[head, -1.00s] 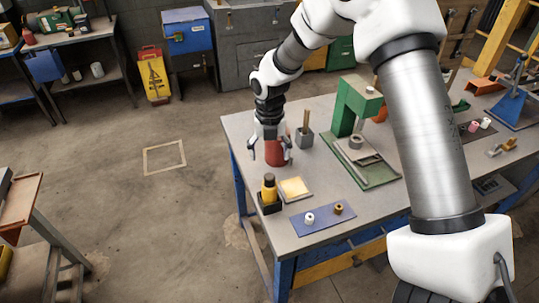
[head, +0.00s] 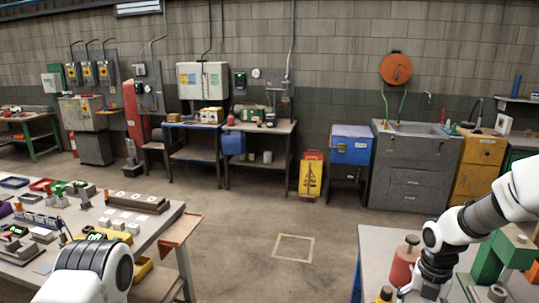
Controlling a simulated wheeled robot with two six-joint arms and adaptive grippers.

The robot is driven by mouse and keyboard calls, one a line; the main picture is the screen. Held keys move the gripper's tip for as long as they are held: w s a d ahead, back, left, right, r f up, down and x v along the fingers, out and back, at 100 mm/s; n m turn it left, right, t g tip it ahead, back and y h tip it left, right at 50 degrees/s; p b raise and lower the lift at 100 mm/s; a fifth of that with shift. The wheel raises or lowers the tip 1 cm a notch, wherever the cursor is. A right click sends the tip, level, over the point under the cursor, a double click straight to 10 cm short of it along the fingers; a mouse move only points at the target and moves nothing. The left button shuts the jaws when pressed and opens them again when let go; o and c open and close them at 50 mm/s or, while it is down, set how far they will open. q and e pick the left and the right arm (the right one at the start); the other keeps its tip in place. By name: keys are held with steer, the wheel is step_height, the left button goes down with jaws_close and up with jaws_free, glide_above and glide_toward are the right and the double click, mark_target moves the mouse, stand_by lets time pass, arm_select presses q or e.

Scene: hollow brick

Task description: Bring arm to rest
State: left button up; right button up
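My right arm comes in from the right in the head view, over the right-hand workbench (head: 372,240). Its dark wrist and the upper part of my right gripper (head: 422,294) show at the bottom edge. The fingertips are cut off or too unclear to tell whether they are open. A red canister with a knob on top (head: 402,266) stands on the bench just left of the wrist, apart from it as far as I can see. A white part of my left arm shows at the lower left; my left gripper is out of view.
A green block-like fixture (head: 490,262) stands right of my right wrist. A yellow-and-black item (head: 385,295) is at the bottom edge. A cluttered bench (head: 165,222) stands left. Open floor with a marked square (head: 294,247) lies between the benches.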

steer(key=s+a+f+g+b, duration=0.2)
steer(key=s+f, duration=0.6)
steer(key=f, duration=0.3)
steer(key=s+a+f+g+b, duration=0.2)
steer(key=s+f+g+b, duration=0.1)
steer(key=s+f, duration=0.65)
steer(key=s+a+f+m+t+b, duration=0.1)
steer(key=s+a+f+m, duration=0.2)
steer(key=s+f+m, duration=0.45)
steer(key=s+a+f+m+b, duration=0.15)
steer(key=s+f+m, duration=0.25)
steer(key=s+m, duration=0.6)
steer(key=w+m+t, duration=0.3)
steer(key=w+m, duration=0.3)
steer(key=m, duration=0.6)
steer(key=shift+w+r+m+t, duration=0.25)
steer(key=shift+r+m+t, duration=0.1)
steer(key=shift+t, duration=0.05)
